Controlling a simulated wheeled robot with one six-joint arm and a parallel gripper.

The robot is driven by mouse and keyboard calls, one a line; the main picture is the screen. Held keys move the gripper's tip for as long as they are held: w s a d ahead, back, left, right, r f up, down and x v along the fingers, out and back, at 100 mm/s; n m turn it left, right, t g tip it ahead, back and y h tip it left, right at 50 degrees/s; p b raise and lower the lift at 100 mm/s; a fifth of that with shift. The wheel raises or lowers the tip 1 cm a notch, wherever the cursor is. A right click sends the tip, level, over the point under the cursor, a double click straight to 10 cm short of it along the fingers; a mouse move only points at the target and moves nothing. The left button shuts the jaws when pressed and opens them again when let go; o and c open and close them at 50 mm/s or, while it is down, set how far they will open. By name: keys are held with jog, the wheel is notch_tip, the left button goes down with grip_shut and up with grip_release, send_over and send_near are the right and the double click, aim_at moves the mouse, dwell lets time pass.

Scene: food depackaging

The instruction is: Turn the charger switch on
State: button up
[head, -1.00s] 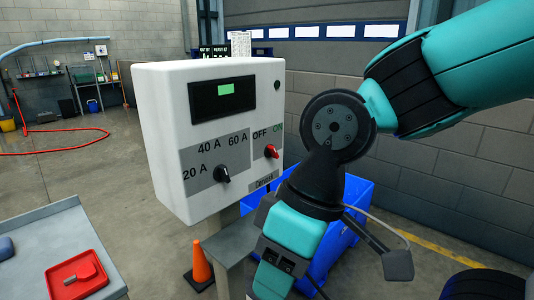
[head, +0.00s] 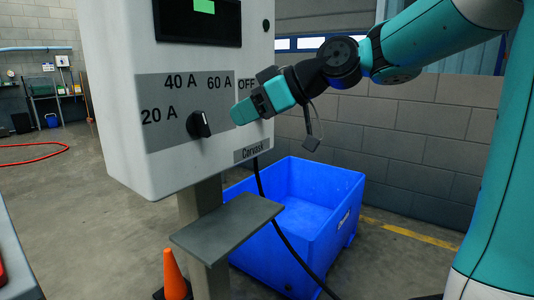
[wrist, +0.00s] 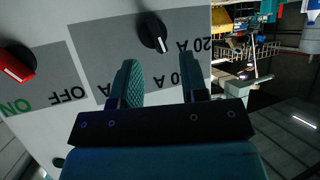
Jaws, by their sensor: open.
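The charger (head: 110,120) is a white box with a screen, a black current knob (head: 199,125) and a grey label panel. In the head view my gripper (head: 241,113) is in front of its right side and hides the red switch and the ON label. The wrist view is turned over. There the red switch (wrist: 17,65) is at the left edge, beside the OFF and ON labels, outside my fingers. My gripper (wrist: 160,72) is open and empty. Its fingertips point toward the panel near the black knob (wrist: 153,33). I cannot tell whether they touch the panel.
A grey shelf (head: 227,222) stands out below the charger. A blue bin (head: 335,215) is behind it, with a black cable hanging in front. An orange cone (head: 174,275) stands on the floor. A brick wall (head: 420,140) is at the right.

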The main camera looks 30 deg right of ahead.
jog(key=s+d+f+n+t+h+b, duration=0.15)
jog(key=d+t+b, duration=0.25)
jog(key=d+b, duration=0.45)
jog(key=d+f+t+b, duration=0.25)
jog(key=d+b, duration=0.25)
jog(key=d, duration=0.7)
jog(key=shift+t, duration=0.45)
jog(key=p+x, duration=1.1)
jog(key=x, duration=0.6)
jog(key=shift+w+a, duration=0.15)
jog(key=shift+w, duration=0.05)
jog(key=shift+r, duration=0.1)
grip_shut()
